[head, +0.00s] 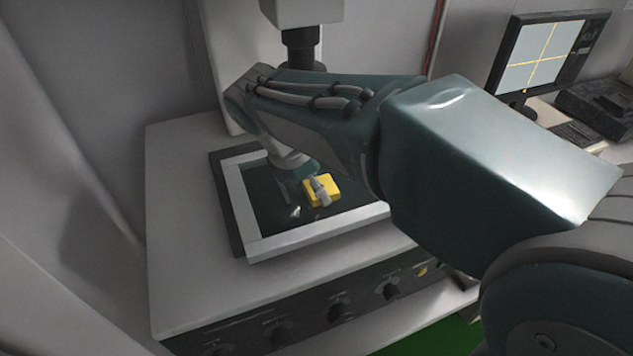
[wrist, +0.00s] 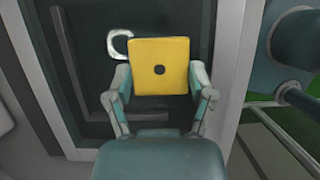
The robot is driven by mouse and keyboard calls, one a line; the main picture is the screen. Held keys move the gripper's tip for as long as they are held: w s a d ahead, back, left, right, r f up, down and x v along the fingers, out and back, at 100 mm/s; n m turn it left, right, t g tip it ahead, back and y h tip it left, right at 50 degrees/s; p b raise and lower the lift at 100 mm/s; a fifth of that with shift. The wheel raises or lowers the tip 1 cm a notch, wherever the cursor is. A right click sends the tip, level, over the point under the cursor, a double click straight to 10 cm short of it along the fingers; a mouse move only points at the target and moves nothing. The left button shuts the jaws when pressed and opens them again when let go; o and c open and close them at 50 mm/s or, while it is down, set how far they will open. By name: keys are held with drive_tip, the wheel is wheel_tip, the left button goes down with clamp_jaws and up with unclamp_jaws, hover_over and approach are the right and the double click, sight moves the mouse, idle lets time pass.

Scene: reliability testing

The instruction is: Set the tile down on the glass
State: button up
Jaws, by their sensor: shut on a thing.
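The tile (head: 328,189) is a small yellow block, and in the wrist view (wrist: 175,80) it is a yellow square with a dark round mark in its middle. My gripper (head: 318,190) is shut on it, with one finger on each side in the wrist view (wrist: 160,92). The dark glass (head: 264,190) lies inside a light square frame, and the tile is over it. I cannot tell whether the tile touches the glass. My gripper and arm hide part of the glass.
The pale frame (head: 300,236) edges the glass on a light machine bench (head: 180,230) with knobs on its front. A dark lens column (head: 301,47) hangs above. A monitor (head: 540,55) stands at the back right. A curved light piece (wrist: 117,44) lies beside the tile.

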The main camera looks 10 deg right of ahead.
drive_tip(key=o, duration=1.1)
drive_tip(key=shift+f, duration=0.1)
drive_tip(key=v, duration=0.7)
drive_tip(key=shift+a+r, duration=0.1)
drive_tip(key=shift+r, duration=0.25)
drive_tip(key=shift+s+d+f+m+t+y, duration=0.75)
drive_tip(key=shift+s+d+f+m, duration=0.5)
drive_tip(key=shift+s+d+m, duration=1.6)
drive_tip(key=shift+s+d+f+m+t+y, duration=0.7)
drive_tip(key=shift+s+d+f+m, duration=0.75)
drive_tip(key=shift+m, duration=2.75)
drive_tip(key=shift+s+d+f+m+t+y, duration=0.9)
drive_tip(key=shift+s+d+m, duration=0.75)
drive_tip(key=shift+d+m, duration=1.4)
drive_tip(key=shift+a+f+m, duration=0.15)
drive_tip(key=shift+a+m, duration=0.35)
